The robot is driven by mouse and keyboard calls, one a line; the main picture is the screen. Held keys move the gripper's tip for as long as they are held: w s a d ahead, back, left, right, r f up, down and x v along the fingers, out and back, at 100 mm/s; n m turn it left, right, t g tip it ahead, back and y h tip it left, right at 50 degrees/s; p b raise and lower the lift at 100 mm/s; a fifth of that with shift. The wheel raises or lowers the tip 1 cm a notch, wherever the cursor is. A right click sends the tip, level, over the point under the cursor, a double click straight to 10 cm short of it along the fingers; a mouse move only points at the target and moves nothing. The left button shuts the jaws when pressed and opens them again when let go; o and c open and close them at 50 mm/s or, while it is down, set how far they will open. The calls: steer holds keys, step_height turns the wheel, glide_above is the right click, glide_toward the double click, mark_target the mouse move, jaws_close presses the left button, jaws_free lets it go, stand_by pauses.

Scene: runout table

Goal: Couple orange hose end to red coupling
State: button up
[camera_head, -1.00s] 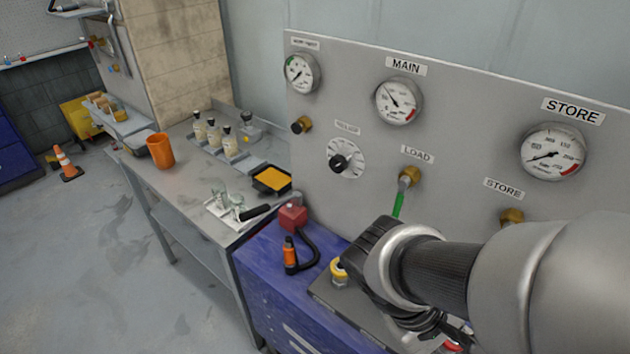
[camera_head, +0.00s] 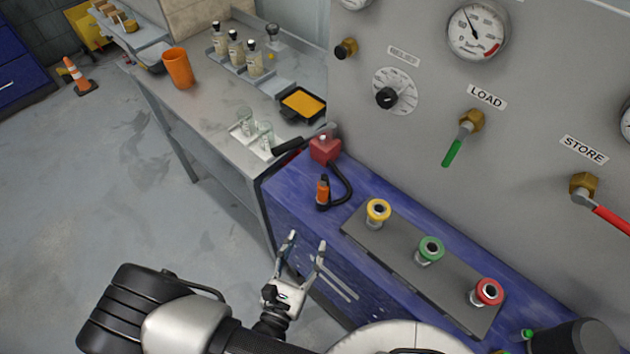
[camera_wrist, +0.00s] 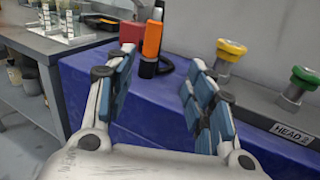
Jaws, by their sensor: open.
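The orange hose end (camera_head: 323,190) stands upright on the blue bench, with its black hose (camera_head: 346,180) curving back to a small red block (camera_head: 325,147). The red coupling (camera_head: 487,292) is at the right end of a grey plate, beside a green coupling (camera_head: 431,249) and a yellow coupling (camera_head: 378,212). My gripper (camera_head: 307,243) is open and empty in front of the bench's edge, nearer than the hose end. In the wrist view the orange hose end (camera_wrist: 152,38) shows beyond and between the open fingers (camera_wrist: 155,85), apart from them. The red coupling is outside the wrist view.
The gauge panel with a green valve lever (camera_head: 453,152) and a red valve lever (camera_head: 610,218) rises behind the couplings. A steel table (camera_head: 190,105) at left holds an orange cup (camera_head: 178,68), bottles and a black tray.

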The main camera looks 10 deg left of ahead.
steer(key=n+y, duration=0.1)
steer(key=b, duration=0.2)
glide_toward(322, 198)
steer(key=w, duration=0.6)
steer(key=shift+w+d, duration=0.1)
steer(key=shift+w, duration=0.1)
steer(key=w, duration=0.4)
steer(key=shift+d+f+b, duration=0.15)
steer(key=shift+d+b, duration=0.15)
steer(key=shift+d, duration=0.05)
steer(key=shift+w, duration=0.6)
steer(key=shift+c, duration=0.4)
jaws_close()
